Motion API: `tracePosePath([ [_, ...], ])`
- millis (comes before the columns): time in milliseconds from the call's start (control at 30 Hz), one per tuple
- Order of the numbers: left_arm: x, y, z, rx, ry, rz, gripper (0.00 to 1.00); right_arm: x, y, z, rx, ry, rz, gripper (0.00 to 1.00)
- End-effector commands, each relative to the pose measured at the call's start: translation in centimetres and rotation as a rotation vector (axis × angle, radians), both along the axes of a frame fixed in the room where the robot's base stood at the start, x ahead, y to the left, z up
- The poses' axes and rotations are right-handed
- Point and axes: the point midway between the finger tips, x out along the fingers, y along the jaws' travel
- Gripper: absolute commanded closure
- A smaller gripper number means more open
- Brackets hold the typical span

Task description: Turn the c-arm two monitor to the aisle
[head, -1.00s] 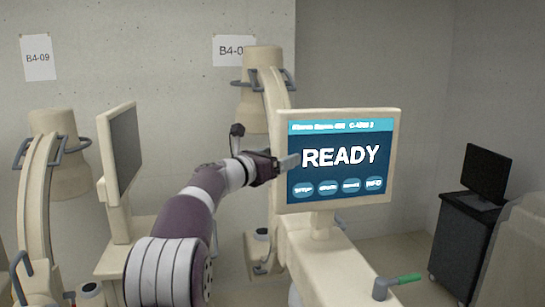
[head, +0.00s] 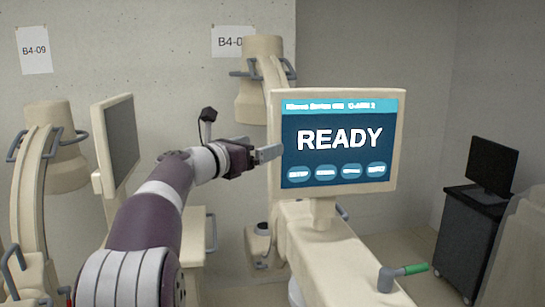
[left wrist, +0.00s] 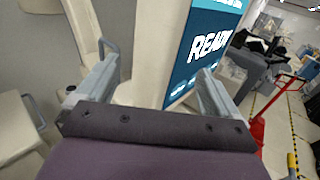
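The c-arm two monitor (head: 338,142) has a cream casing and a lit blue screen reading READY, with a header that seems to end in "2". It stands on a cream cart (head: 335,255), its screen facing mostly toward me. My left gripper (head: 268,153) is at the monitor's left edge in the head view. In the left wrist view its two fingers (left wrist: 155,95) are wide apart, with the cream monitor casing (left wrist: 152,50) beyond and between them. I cannot tell whether a finger touches it. My right gripper is not in view.
A second cream monitor (head: 117,145) stands at the left, turned edge-on. A cart handle with a green grip (head: 415,268) is in front on the right. A black cabinet (head: 465,240) with a dark monitor (head: 490,166) stands by the right wall. Floor shows between cart and cabinet.

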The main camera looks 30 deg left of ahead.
Motion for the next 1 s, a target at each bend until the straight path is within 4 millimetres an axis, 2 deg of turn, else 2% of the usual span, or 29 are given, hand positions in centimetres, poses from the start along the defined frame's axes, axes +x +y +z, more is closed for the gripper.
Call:
tracePosePath([
  [33,-1.2,0.3,-0.4,0.004,-0.005,0.003,0.05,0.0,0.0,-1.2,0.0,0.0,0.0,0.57],
  [100,-2.6,0.5,-0.2,0.002,-0.007,0.002,0.05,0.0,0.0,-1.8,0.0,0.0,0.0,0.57],
  [300,-5.1,1.0,0.4,0.003,-0.01,0.001,0.05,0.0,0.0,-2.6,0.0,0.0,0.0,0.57],
  [467,-5.6,1.1,0.6,0.002,-0.01,0.001,0.05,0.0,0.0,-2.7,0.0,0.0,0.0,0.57],
  [1000,-5.6,1.1,0.6,0.002,-0.011,0.0,0.05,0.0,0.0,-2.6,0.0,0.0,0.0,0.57],
])
